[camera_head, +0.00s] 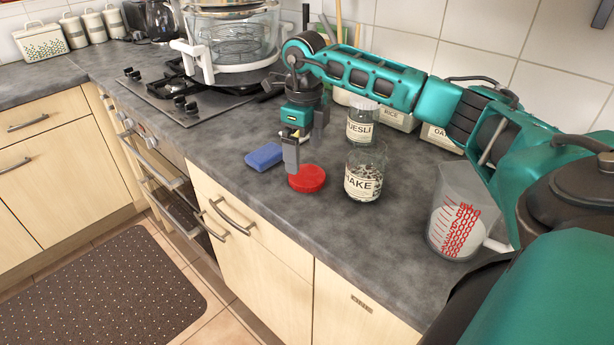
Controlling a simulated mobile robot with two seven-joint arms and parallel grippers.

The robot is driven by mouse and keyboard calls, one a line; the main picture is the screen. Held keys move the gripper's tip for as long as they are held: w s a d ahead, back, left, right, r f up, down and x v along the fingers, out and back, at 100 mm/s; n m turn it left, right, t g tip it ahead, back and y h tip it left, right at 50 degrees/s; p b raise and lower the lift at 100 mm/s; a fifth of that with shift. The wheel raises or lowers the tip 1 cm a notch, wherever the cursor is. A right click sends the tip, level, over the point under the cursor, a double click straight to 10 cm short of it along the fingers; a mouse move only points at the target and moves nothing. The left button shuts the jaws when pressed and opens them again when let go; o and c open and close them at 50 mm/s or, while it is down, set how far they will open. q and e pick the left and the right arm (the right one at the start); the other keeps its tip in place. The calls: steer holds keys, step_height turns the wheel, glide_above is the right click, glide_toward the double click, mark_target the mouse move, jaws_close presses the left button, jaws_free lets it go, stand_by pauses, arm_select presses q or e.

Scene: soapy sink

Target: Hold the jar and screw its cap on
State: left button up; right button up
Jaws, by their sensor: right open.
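A round red cap (307,178) lies flat on the grey counter. A glass jar (364,174) with a label reading "HAKE" stands upright to its right, with dark and pale contents. The jar's top shows no red cap. My right gripper (292,157) points down at the upper left edge of the red cap, open, with nothing seen between its fingers. One finger overlaps the cap's edge in the picture; I cannot tell if they touch. My left gripper is not in view.
A blue sponge (264,157) lies left of the cap. A muesli jar (361,122) stands behind the open jar. A measuring jug (456,222) stands at the right, and a hob (190,98) with a glass pot is at the back left. The counter front is clear.

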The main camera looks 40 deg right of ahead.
mark_target(304, 174)
steer(key=shift+f, duration=0.1)
step_height(304, 174, down, 5)
steer(key=shift+a+f, duration=0.1)
stand_by(0.4)
steer(key=c, duration=0.9)
